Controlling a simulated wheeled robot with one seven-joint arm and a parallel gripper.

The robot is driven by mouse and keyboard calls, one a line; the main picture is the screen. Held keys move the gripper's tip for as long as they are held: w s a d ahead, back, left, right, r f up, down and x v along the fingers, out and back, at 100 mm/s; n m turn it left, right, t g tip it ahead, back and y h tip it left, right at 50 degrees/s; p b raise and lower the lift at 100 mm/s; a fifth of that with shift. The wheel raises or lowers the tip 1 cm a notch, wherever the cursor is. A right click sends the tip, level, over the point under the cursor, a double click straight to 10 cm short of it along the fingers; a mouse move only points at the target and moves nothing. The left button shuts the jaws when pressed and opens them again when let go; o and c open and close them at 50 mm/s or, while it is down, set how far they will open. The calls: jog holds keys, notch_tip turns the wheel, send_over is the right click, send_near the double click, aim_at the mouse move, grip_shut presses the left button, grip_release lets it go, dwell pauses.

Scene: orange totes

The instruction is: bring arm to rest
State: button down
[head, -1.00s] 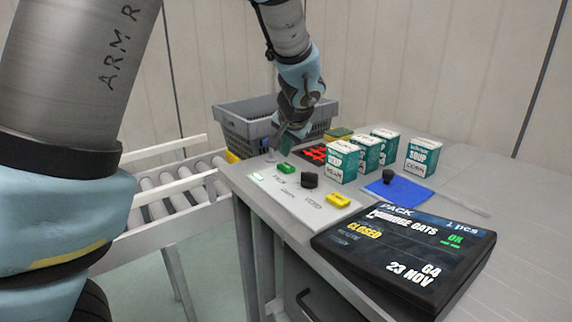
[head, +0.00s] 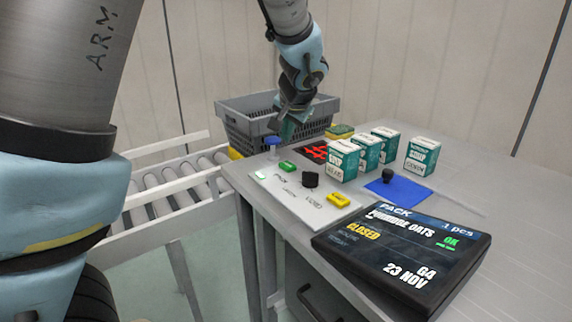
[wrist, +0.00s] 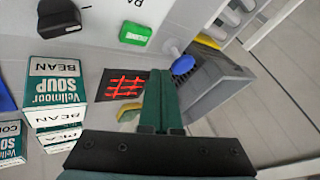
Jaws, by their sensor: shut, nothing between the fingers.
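My gripper (head: 287,130) hangs over the far left part of the grey table (head: 460,215), in front of the grey crate. Its two green fingers (wrist: 160,100) are closed together with nothing between them in the wrist view. The red-marked dark pad (head: 314,152) lies just right of the fingers in the head view. The blue knob (head: 272,141) stands close to the left of the fingertips, and it also shows in the wrist view (wrist: 183,65). I cannot tell the exact height of the fingertips above the table.
Several green-and-white soup boxes (head: 343,160) stand right of my gripper. A control plate (head: 290,190) has a green button (head: 288,166), black knob (head: 310,180) and yellow button (head: 339,200). A blue pad (head: 398,190), black display (head: 400,250), grey crate (head: 240,125) and roller conveyor (head: 170,180) surround it.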

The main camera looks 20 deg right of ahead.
jog(key=s+a+f+n+g+y+p, duration=0.15)
jog(key=a+n, duration=0.25)
jog(key=a, duration=1)
jog(key=s+a+f+n+g+p, duration=0.1)
jog(key=s+a+f+n+g, duration=0.15)
jog(key=a, duration=1.15)
jog(key=s+a+n+g+p, duration=0.1)
jog(key=s+a+n, duration=0.2)
jog(key=s+a, duration=0.3)
jog(key=shift+s+a+n+g, duration=0.15)
jog(key=shift+a+n+g, duration=0.2)
jog(key=shift+a, duration=0.75)
